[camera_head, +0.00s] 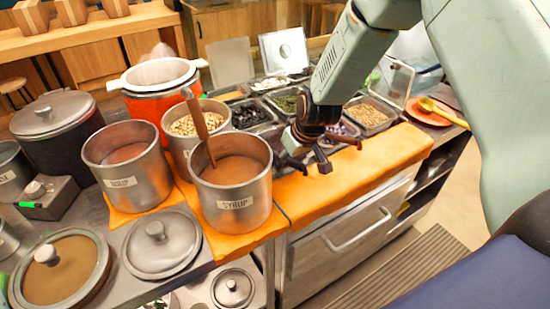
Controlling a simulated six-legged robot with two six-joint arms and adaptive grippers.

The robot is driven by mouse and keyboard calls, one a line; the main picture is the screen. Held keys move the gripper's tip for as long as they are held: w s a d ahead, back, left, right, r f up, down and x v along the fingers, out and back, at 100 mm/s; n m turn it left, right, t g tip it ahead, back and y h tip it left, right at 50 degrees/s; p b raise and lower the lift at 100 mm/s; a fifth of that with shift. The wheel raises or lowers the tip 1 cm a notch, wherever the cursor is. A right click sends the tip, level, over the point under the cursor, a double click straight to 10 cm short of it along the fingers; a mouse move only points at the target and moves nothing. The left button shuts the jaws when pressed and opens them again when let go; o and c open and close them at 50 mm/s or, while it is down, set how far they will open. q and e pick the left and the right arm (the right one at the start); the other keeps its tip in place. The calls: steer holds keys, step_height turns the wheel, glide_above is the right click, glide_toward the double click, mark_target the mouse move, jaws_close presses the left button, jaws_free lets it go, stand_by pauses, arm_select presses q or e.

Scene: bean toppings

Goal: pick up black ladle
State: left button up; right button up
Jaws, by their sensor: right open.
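My right gripper (318,152) reaches in from the upper right and hangs low over the front edge of the topping trays, by the orange cloth. Its jaws are open. Dark, slender shapes lie around its fingertips. I cannot clearly tell the black ladle from the dark fingers there, and the wrist hides part of the trays behind. A brown-handled ladle (198,125) stands tilted in the syrup pot (235,205), left of the gripper. My left gripper is not in view.
Steel trays of toppings, one with tan grains (367,114), line the counter behind the gripper. A second steel pot (123,177) and an orange pot (155,105) stand left. An orange plate (425,115) with a yellow spoon (445,112) is at the right. The orange cloth (375,160) is mostly clear.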

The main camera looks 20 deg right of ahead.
steer(key=shift+w+d, duration=0.1)
steer(key=shift+d, duration=0.05)
steer(key=c, duration=1)
jaws_close()
